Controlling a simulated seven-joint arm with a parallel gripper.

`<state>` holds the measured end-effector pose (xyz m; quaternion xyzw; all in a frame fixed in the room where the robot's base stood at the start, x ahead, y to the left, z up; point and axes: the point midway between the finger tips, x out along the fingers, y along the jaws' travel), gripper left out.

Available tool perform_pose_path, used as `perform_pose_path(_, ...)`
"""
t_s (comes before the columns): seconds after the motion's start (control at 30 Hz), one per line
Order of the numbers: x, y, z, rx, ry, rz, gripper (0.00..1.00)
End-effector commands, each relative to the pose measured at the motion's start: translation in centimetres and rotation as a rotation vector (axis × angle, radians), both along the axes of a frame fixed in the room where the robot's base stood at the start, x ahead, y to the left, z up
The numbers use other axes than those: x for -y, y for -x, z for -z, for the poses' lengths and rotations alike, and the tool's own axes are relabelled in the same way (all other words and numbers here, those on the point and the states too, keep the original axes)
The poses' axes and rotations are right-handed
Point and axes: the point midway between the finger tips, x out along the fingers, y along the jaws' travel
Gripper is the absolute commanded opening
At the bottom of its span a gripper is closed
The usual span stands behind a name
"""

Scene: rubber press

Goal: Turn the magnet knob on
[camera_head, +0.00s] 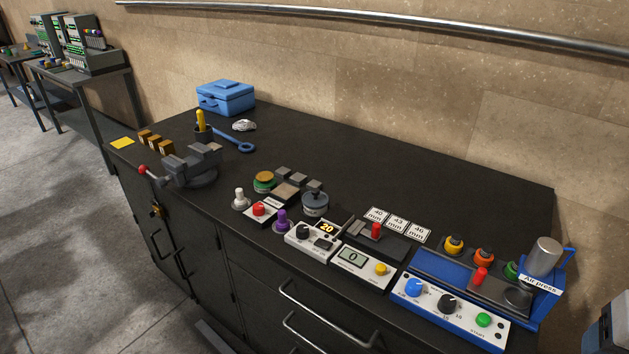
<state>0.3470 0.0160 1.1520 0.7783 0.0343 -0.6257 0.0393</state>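No label reading "magnet" is legible, so I cannot tell for certain which knob is the magnet knob. A black knob (302,231) sits on a small white control box (297,242) with a yellow "20" mark, near the front middle of the bench. On the white front panel of the blue air press (537,309) are a blue knob (413,287) and a black dial (447,303), left of a green START button (484,319). The knobs' settings are too small to read.
The black bench top (420,165) is clear at the back. A white box with a "0" display (352,257) and a yellow button stands between the two panels. Red (258,208) and purple (282,221) controls, a grey vise (190,165) and a blue toolbox (226,98) lie leftward.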

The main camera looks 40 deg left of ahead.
Motion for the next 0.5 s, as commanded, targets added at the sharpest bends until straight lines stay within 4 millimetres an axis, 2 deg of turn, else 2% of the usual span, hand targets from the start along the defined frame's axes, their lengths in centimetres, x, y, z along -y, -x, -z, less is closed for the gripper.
perform_pose_path(0.27,-4.5,-5.5,-1.7,-0.029,0.022,-0.216,0.62)
perform_pose_path(0.5,-9.5,-10.0,-2.7,-0.051,0.043,-0.413,0.62)
